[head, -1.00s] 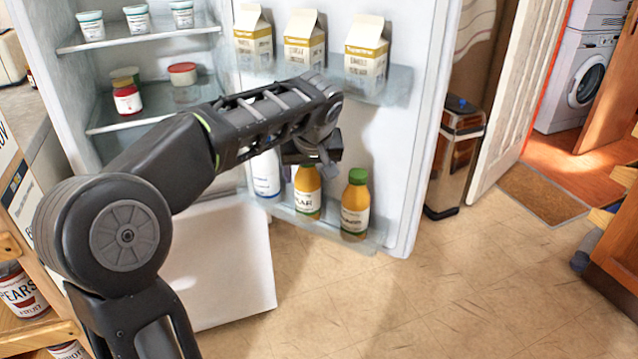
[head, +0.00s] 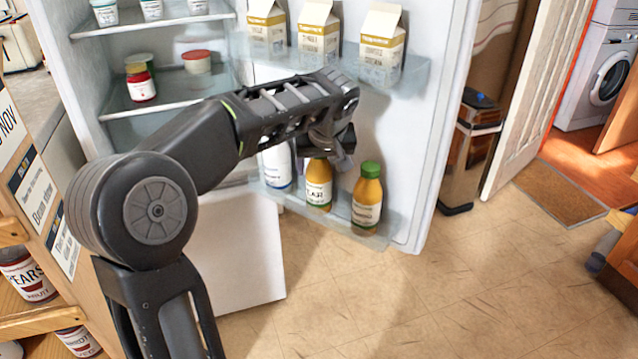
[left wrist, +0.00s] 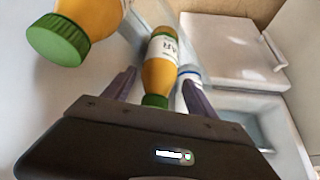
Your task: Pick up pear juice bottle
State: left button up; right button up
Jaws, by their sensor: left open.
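The pear juice bottle (head: 319,188) is orange with a white label partly reading "EAR". It stands upright on the low shelf of the fridge door. My left gripper (head: 337,150) is above it and hides its cap in the head view. In the left wrist view, the pear juice bottle (left wrist: 158,75) lies between the open fingers of my left gripper (left wrist: 157,90), its green cap towards the palm. Whether a finger touches it cannot be told. A second juice bottle (head: 367,199) with a green cap stands to its right. My right gripper is not in view.
A white bottle (head: 277,167) stands left of the pear juice on the door shelf (head: 335,228). Several cartons (head: 318,32) stand on the door shelf above. Fridge shelves with jars (head: 140,84) are behind my arm. The floor (head: 430,290) at right is clear.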

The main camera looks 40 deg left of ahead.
pick_arm(q)
jog(key=shift+b+x, duration=0.4)
jog(key=shift+x, duration=2.25)
jog(key=shift+w+r, duration=0.1)
jog(key=shift+c, duration=0.5)
grip_shut()
